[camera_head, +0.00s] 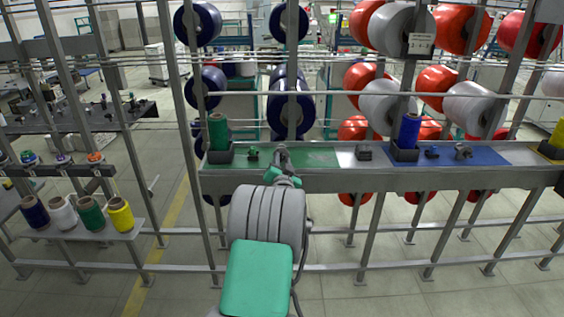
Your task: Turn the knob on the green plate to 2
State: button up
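The green plate (318,157) lies on the long metal shelf in the middle of the view, with a green spool (218,132) in a dark holder at its left end. A small green fitting (252,153) sits right of the spool. My arm reaches up from the bottom centre, and my gripper (282,155) is at the plate's middle, right of that fitting. The gripper covers whatever is directly at that spot, and I cannot make out the knob or its setting. The fingers are too small to tell whether they are open or shut.
Right along the shelf are a dark block (364,153), a blue spool (409,131), a blue plate (482,156) and a grey fitting (463,152). Upright metal posts (291,70) and thin rails stand close behind. A side shelf (88,233) holds several small spools at left.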

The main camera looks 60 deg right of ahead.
grip_shut()
jog(key=shift+f+n+b, duration=0.2)
jog(key=shift+n+b, duration=0.1)
jog(key=shift+b, duration=0.55)
jog(key=n+b, duration=1.1)
jog(key=b, duration=0.6)
jog(key=shift+w+a+r, duration=0.1)
jog(key=shift+r, duration=0.1)
jog(key=shift+o, duration=0.6)
grip_release()
